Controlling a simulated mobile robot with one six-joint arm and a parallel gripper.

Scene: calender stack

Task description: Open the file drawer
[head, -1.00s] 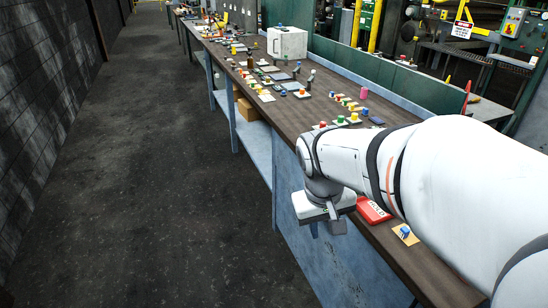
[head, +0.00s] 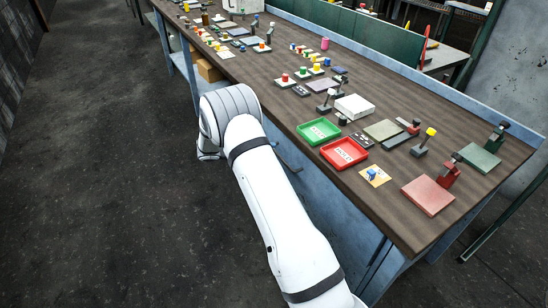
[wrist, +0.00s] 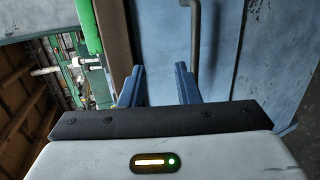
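The file drawer's pale blue front (wrist: 165,40) fills the middle of the wrist view. In the head view, a dark bar that looks like the handle (head: 287,160) shows below the bench edge beside my arm. My fingers are hidden there by the arm.
The long brown bench (head: 400,215) carries a green tray (head: 318,131), a red tray (head: 344,152), a white box (head: 354,106) and several small parts. A cardboard box (head: 209,71) sits on the shelf below. The dark floor (head: 100,180) at left is clear.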

